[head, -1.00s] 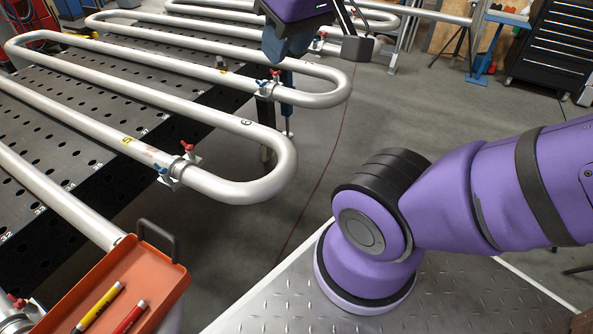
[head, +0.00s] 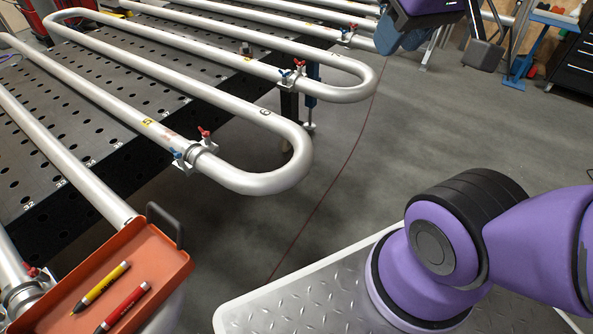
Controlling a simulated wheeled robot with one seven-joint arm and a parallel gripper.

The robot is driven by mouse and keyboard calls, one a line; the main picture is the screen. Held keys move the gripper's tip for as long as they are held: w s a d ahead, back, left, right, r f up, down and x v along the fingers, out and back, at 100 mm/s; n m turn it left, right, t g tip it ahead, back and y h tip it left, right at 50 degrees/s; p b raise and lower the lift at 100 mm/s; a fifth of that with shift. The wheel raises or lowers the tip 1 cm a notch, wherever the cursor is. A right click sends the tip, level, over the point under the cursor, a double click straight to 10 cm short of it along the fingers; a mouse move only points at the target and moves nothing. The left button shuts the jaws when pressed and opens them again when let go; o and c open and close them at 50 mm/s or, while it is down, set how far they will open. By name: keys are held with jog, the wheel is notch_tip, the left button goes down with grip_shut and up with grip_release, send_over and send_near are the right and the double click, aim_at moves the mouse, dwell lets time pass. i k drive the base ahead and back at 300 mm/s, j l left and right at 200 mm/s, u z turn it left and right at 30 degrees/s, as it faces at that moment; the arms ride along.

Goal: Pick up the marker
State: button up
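Two markers lie in an orange tray (head: 168,262) at the lower left of the head view. One marker is yellow with a dark end (head: 101,288), the other red with a dark end (head: 124,306). They lie side by side at a slant, apart from each other. A dark handle (head: 164,226) stands up at the tray's far corner. The end of my arm, with my gripper (head: 441,46), is cut off by the top edge, far from the tray. Its purple, blue and dark grey parts show, but I cannot tell how the fingers stand. I see nothing held.
Silver serpentine pipes (head: 262,183) with red and blue clamps (head: 196,150) run above a black perforated table (head: 60,135), behind the tray. Grey floor (head: 350,190) is open to the right of the pipe bends. A blue stand (head: 530,50) is at the back right.

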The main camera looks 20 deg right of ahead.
aim_at(114, 274)
jog(key=i+j+u, duration=0.1)
jog(key=u, duration=0.35)
jog(key=k+u, duration=0.1)
jog(key=u, duration=0.95)
